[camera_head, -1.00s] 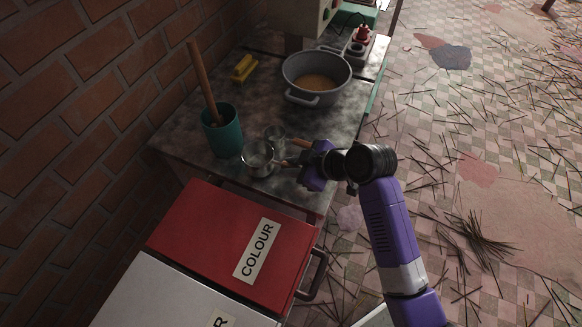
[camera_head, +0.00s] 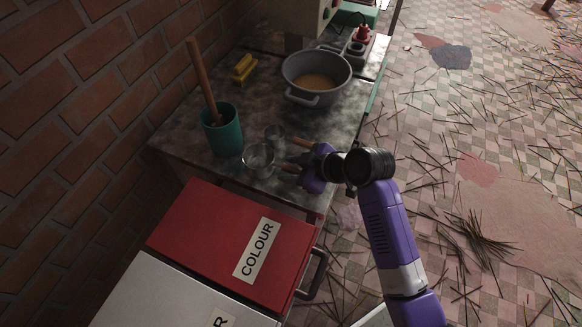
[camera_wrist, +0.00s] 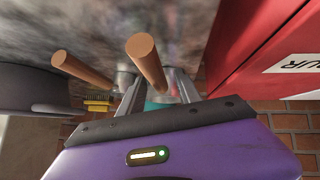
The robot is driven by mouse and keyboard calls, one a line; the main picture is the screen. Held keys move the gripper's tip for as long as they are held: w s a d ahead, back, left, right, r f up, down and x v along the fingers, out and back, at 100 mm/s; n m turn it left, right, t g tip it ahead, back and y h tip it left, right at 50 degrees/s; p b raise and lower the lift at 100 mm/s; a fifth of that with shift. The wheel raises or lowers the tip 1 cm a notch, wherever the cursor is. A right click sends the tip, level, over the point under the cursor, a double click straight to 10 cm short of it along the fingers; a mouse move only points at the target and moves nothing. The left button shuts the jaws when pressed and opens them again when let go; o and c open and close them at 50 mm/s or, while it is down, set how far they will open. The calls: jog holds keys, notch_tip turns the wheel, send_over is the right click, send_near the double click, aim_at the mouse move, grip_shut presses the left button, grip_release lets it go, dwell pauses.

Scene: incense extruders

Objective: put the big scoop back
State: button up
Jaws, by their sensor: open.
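The big scoop (camera_head: 258,160) is a metal cup with a wooden handle. It rests on the dark worktop near the red box, its handle toward my gripper. In the wrist view its handle (camera_wrist: 148,62) lies in line with the gap between the fingers. My gripper (camera_head: 289,169) is at the handle from the right, open; in the wrist view its two fingers (camera_wrist: 158,92) stand apart. Contact with the handle is unclear. The smaller scoop (camera_head: 274,132) lies just behind, and its handle (camera_wrist: 82,69) shows left of the big one's.
A teal cup (camera_head: 222,136) with a wooden stick stands left of the scoops. A grey pot (camera_head: 316,80) and a yellow object (camera_head: 242,67) are farther back. The red box (camera_head: 222,225) labelled COLOUR is in front. A brick wall (camera_head: 75,100) bounds the left.

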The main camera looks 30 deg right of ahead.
jog(key=v, duration=1.2)
jog(key=s+a+f+m+t+h, duration=0.2)
jog(key=s+f+m+h, duration=0.3)
jog(key=s, duration=0.7)
jog(key=s+a+r+m+t+y, duration=0.1)
jog(key=s+a+r+m+t, duration=0.2)
jog(key=s+r, duration=0.7)
jog(key=s+a+t, duration=0.1)
jog(key=s, duration=0.2)
jog(key=shift+s, duration=0.4)
jog(key=shift+c, duration=0.3)
jog(key=shift+a, duration=0.2)
